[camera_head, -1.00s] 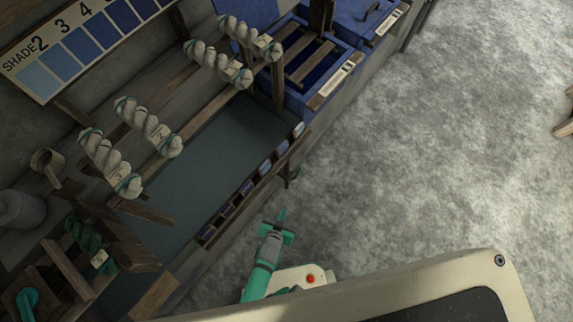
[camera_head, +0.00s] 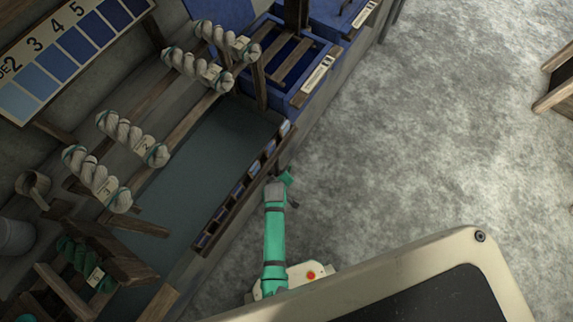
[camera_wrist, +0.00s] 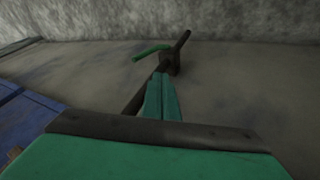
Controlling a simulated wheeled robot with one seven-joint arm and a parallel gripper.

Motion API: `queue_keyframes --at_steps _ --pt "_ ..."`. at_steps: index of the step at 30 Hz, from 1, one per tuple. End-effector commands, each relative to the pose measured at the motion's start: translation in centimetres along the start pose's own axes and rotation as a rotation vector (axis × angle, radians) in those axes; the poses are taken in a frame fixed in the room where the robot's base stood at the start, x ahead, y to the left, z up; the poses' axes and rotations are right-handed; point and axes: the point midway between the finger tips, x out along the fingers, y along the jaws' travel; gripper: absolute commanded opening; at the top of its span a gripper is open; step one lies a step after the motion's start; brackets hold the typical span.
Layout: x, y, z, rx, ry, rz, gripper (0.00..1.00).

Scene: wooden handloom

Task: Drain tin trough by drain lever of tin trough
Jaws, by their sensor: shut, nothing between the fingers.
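The tin trough appears to be the long grey-blue basin (camera_head: 205,175) under the hanging skeins in the head view. In the wrist view, a dark drain lever (camera_wrist: 180,46) with a green curved piece (camera_wrist: 151,51) stands out from a grey surface, just beyond my fingertips. My gripper (camera_wrist: 161,80) is shut and empty, its green fingers pointing at the lever's dark block. The fingers partly hide the dark rod; I cannot tell if they touch it. In the head view my gripper (camera_head: 281,184) is beside the trough's front side, where the lever is mostly hidden.
A slotted wooden rack (camera_head: 240,190) runs along the trough's front edge. White skeins (camera_head: 197,69) hang on rails above it. A blue vat (camera_head: 318,60) stands at the far end, and shows at left in the wrist view. The floor to the right (camera_head: 420,140) is clear.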

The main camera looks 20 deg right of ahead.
Motion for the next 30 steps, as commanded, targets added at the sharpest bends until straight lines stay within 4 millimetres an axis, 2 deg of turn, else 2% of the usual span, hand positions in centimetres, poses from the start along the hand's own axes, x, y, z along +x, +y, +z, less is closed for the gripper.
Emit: queue_keyframes --at_steps 3,13,15,24,30 --pt "2.0 0.1 0.1 0.001 -0.002 0.0 0.0" --pt "6.8 0.1 0.1 0.001 -0.002 0.0 0.0" --pt "7.6 1.0 0.2 0.004 -0.001 0.003 0.0" --pt "9.4 2.8 0.7 0.003 0.0 0.001 0.0" --pt "9.5 2.9 0.7 0.003 0.0 0.0 0.0"
